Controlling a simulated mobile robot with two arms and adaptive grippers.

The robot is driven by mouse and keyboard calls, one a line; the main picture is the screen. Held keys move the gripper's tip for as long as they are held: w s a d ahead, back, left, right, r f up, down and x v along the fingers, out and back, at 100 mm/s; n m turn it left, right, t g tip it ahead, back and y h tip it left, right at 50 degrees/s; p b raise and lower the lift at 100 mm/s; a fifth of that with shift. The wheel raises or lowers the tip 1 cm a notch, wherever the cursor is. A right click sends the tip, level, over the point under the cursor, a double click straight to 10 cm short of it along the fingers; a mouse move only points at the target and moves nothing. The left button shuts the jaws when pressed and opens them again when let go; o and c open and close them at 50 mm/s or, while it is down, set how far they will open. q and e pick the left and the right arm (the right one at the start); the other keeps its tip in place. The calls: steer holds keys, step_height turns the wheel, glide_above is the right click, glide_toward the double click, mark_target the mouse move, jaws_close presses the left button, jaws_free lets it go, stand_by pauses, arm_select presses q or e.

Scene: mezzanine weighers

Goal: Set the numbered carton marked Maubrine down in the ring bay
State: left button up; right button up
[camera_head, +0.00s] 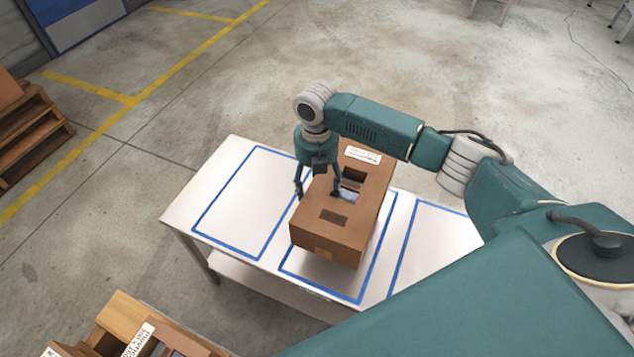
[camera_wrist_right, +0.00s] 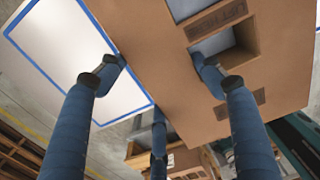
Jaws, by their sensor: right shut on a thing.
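A brown carton (camera_head: 338,222) with cut-out openings and a white label sits at or just above the middle blue-outlined bay (camera_head: 376,278) of a white table. I cannot tell whether it touches the tabletop, and its label is too small to read. My right gripper (camera_head: 317,191) is shut on the carton's wall, one finger inside an opening and others outside. The right wrist view shows the gripper (camera_wrist_right: 156,75) across the edge of the carton (camera_wrist_right: 165,60). No ring mark shows on any bay. My left gripper is not in view.
The left bay (camera_head: 240,205) is empty; the right bay (camera_head: 435,232) is partly hidden by my arm. More labelled cartons (camera_head: 168,347) stand at the lower left. Wooden pallets (camera_head: 32,135) stand at the far left. The floor behind the table is clear.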

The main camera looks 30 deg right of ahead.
stand_by(0.4)
steer(key=shift+f+b, duration=3.1)
steer(key=shift+f, duration=2.85)
steer(key=o, duration=2)
steer(key=shift+c, duration=0.2)
steer(key=shift+o, duration=0.3)
